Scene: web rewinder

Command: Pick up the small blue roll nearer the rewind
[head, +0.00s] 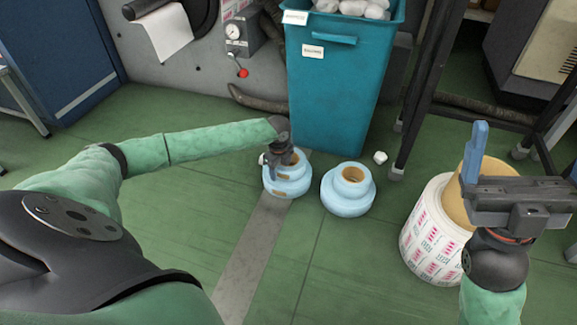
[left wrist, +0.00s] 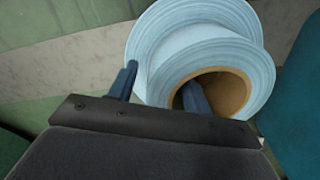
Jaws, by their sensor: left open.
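Two small blue rolls with brown cores stand on the green floor. The left one (head: 290,184) is nearer the machine at the upper left; the other small blue roll (head: 348,190) stands just to its right. My left gripper (head: 277,158) is open at the top of the left roll and partly covers it. In the left wrist view one finger of the gripper (left wrist: 160,88) reaches into the core of the roll (left wrist: 215,50) and the other is outside its edge. My right gripper (head: 520,200) is at the right edge, one blue finger showing; its opening is unclear.
A large white printed roll (head: 425,235) stands partly behind my right gripper. A teal bin (head: 340,95) stands behind the small rolls, with a white scrap (head: 380,157) on the floor beside it. The rewind machine (head: 165,70) is at the upper left. Floor in front is clear.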

